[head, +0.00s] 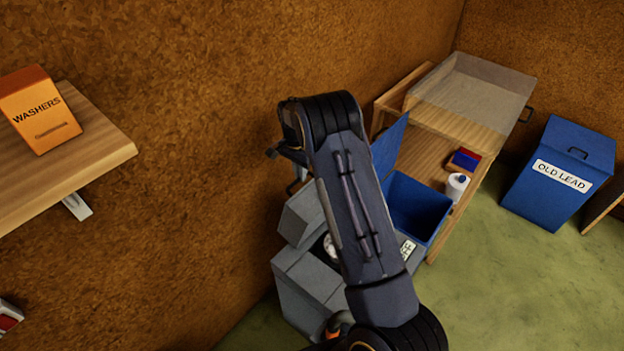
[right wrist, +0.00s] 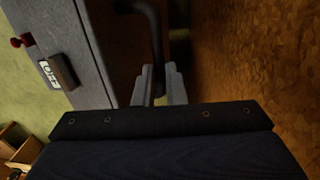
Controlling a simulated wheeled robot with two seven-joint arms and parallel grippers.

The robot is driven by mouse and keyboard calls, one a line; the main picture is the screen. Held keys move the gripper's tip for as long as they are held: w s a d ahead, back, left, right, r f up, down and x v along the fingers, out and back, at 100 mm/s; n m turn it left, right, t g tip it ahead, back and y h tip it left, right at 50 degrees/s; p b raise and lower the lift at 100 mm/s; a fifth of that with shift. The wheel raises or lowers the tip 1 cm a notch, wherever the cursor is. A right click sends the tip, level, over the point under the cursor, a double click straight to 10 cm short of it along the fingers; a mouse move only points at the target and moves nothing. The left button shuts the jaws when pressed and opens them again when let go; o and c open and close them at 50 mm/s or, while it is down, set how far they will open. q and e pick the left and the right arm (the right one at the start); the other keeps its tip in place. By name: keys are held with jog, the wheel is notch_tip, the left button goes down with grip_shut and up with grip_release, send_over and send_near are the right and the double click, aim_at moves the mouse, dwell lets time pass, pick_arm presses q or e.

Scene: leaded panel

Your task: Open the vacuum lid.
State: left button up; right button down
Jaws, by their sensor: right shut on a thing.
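The grey vacuum (head: 305,290) stands on the floor by the wall, partly hidden behind my right arm. Its grey lid (head: 302,214) appears tilted up at the wall side, with a dark gap below it. My right gripper (head: 297,183) is at the upper edge of the lid, partly hidden by my arm. In the right wrist view, the fingers (right wrist: 158,84) are shut at a black handle (right wrist: 154,40) beside a grey face with an OFF label (right wrist: 52,72). The exact contact is dark and hard to see. My left gripper is not in view.
A blue OLD LEAD bin (head: 560,180) stands farther right. A shelf (head: 95,160) holds an orange WASHERS box (head: 40,110).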

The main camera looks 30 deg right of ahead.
jog(key=shift+w+a+f+b, duration=0.2)
jog(key=shift+w+a+f, duration=0.1)
jog(key=shift+w+f, duration=0.3)
jog(key=shift+w+a+f+b, duration=0.15)
jog(key=shift+w+a+f, duration=0.2)
jog(key=shift+w, duration=0.35)
jog(key=shift+d, duration=0.1)
jog(key=c, duration=1.5)
grip_release()
jog(key=shift+w, duration=0.1)
jog(key=shift+d+r, duration=0.1)
jog(key=shift+r, duration=0.1)
notch_tip(320, 180, up, 8)
jog(key=shift+w+f+b, duration=0.2)
jog(key=shift+w+b, duration=0.1)
jog(key=shift+b, duration=0.1)
